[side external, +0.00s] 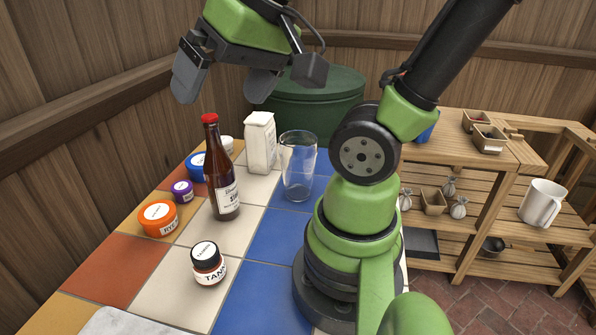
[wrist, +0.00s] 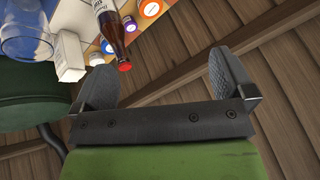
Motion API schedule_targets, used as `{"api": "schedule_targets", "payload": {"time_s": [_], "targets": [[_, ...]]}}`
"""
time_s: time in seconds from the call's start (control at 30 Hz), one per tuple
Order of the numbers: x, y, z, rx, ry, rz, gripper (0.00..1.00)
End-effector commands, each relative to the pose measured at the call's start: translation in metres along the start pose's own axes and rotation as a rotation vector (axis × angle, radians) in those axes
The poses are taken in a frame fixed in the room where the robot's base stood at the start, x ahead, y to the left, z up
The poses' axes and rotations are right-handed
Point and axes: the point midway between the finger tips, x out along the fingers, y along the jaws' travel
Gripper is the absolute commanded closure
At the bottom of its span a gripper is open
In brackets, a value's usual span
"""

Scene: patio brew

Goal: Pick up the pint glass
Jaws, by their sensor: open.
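The clear, empty pint glass (side external: 298,166) stands upright on a blue tile of the tiled table (side external: 165,270), beside the white carton. In the wrist view the pint glass (wrist: 26,35) shows at the top left, partly cut off by the frame edge. My gripper (side external: 222,95) is open and empty, raised above the table near the brown bottle and the carton, up and left of the glass in the side view. In the wrist view its two fingers (wrist: 165,82) are spread wide, with nothing between them.
A brown bottle with a red cap (side external: 221,180) and a white carton (side external: 260,143) stand left of the glass. A black-lidded jar (side external: 208,265), an orange-lidded jar (side external: 158,217) and other small tubs stand nearby. A green bin (side external: 325,100) and wooden shelves (side external: 500,185) are behind.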

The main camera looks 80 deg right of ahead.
Motion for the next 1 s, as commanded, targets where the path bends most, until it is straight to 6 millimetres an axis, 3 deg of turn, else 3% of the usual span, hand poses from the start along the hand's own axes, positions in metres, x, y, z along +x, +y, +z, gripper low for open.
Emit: {"api": "schedule_targets", "payload": {"time_s": [0.1,0.23,0.4,0.5,0.7,1.0], "targets": [[0.021,0.041,-0.032,0.162,-0.059,0.154,0.00],[0.041,0.100,-0.054,0.336,-0.134,0.289,0.00],[0.060,0.181,-0.055,0.542,-0.235,0.401,0.00],[0.067,0.215,-0.046,0.628,-0.280,0.433,0.00],[0.075,0.245,-0.032,0.699,-0.322,0.453,0.00],[0.109,0.256,-0.015,0.700,-0.323,0.453,0.00]]}}
